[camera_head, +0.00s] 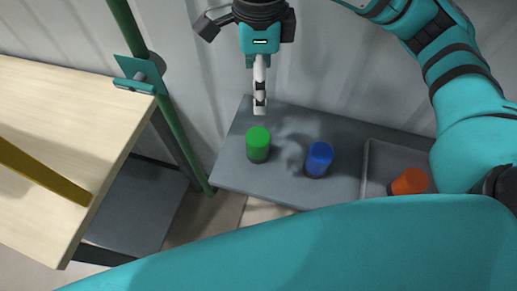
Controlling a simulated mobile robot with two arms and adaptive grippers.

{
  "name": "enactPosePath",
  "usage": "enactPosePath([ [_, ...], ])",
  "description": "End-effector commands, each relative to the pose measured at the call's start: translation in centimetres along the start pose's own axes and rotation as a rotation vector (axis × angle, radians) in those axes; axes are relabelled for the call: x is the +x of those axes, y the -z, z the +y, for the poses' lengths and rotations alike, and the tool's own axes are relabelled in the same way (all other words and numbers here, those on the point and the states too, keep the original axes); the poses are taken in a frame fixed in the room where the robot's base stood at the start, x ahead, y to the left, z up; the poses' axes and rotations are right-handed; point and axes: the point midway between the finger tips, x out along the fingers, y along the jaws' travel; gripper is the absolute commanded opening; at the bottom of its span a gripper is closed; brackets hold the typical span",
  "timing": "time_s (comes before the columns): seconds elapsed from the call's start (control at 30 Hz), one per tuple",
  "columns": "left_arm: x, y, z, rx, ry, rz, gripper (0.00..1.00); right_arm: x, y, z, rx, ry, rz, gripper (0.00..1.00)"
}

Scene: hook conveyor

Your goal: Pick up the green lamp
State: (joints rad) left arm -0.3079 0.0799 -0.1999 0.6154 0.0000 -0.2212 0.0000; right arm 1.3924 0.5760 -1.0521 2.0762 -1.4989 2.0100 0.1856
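The green lamp (258,145), a short cylinder with a bright green top and dark base, stands upright on the grey shelf (232,168), toward its left end. My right gripper (260,106) points down above and slightly behind the lamp in the picture, with nothing visible in its fingers. A gap shows between the fingertips and the lamp. The fingers are seen edge-on as one narrow strip, so their opening cannot be judged. My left gripper is not in view.
A blue lamp (319,158) stands right of the green one. An orange-red lamp (410,182) sits in a grey tray (374,160) at the shelf's right. A green post (172,125) and a wooden table (60,110) with a yellow bar (40,172) are at left. A corrugated wall is behind.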

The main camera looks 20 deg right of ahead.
Motion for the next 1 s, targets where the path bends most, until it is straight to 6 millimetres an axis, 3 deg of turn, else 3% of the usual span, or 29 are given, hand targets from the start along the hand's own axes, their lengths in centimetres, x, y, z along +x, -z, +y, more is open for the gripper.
enactPosePath([
  [0.03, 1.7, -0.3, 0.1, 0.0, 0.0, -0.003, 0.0, 1.8, 0.0, 0.0, 0.001, -0.001, 0.0, 0.84],
  [0.3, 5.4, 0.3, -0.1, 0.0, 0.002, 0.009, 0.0, 5.4, 0.0, 0.0, 0.001, 0.0, 0.0, 0.84],
  [0.53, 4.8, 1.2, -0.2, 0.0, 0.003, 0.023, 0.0, 7.4, 0.0, 0.1, -0.001, -0.007, 0.002, 0.84],
  [1.0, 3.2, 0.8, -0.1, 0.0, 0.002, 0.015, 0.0, 16.1, 0.1, 0.0, 0.003, -0.004, 0.003, 0.84],
])
